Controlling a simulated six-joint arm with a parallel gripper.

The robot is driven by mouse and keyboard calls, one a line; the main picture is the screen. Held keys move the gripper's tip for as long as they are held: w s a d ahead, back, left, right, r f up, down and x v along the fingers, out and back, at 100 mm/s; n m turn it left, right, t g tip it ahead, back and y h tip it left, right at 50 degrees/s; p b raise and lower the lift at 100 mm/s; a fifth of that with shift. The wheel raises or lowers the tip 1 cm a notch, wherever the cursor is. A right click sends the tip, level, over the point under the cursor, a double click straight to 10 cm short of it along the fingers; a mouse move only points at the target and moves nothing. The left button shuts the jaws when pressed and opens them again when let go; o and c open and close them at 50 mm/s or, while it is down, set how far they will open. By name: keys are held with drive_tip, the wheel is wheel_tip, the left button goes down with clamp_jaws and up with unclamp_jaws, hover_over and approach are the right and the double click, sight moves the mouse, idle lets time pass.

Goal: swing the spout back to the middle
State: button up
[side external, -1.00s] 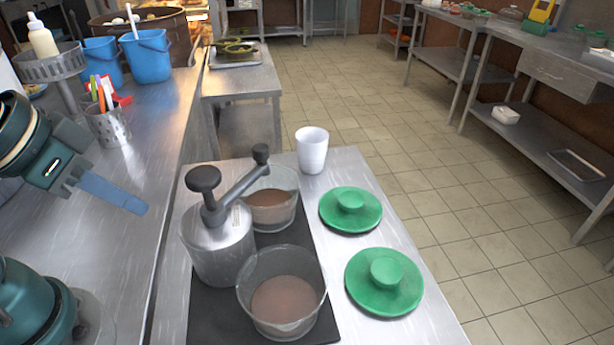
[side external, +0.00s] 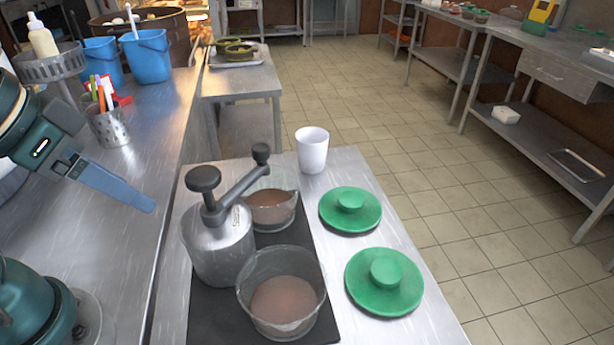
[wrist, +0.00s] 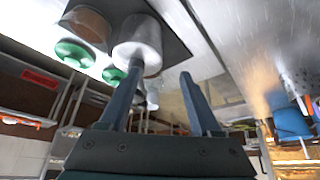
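The metal canister (side external: 218,250) stands on a dark mat (side external: 210,310), with a dark round knob (side external: 203,179) on top. Its dark grey spout (side external: 238,190) points away and to the right, its end over the far glass pot (side external: 270,207). The near glass pot (side external: 282,292) is clear of the spout. Both pots hold brown liquid. My gripper (side external: 150,207) hangs left of the canister, apart from it. In the wrist view my gripper (wrist: 161,70) has its two fingers spread with nothing held between them; the canister (wrist: 138,42) lies beyond.
Two green lids (side external: 350,208) (side external: 384,282) lie right of the mat, and a white cup (side external: 312,150) stands behind. On the left counter are a utensil holder (side external: 108,125) and blue buckets (side external: 147,56). Space between my gripper and the canister looks clear.

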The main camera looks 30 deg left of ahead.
drive_tip(key=w+d+r+n+g+h, duration=0.1)
drive_tip(key=d+n+g+h, duration=0.45)
drive_tip(key=d, duration=0.25)
drive_tip(key=r+n+t+h, duration=0.2)
drive_tip(key=n+t+h, duration=0.75)
drive_tip(key=n, duration=0.95)
hover_over(254, 147)
drive_tip(key=s, duration=0.1)
drive_tip(key=shift+n, duration=0.25)
drive_tip(key=f, duration=0.5)
drive_tip(key=a+f, duration=0.1)
drive_tip(key=f, duration=0.1)
drive_tip(key=shift+w+f, duration=0.2)
drive_tip(key=shift+f, duration=0.15)
drive_tip(key=shift+f+x, duration=0.2)
drive_tip(key=shift+x, duration=1.15)
drive_tip(key=shift+f+x, duration=0.15)
drive_tip(key=shift+x, duration=1.15)
drive_tip(key=shift+s, duration=0.1)
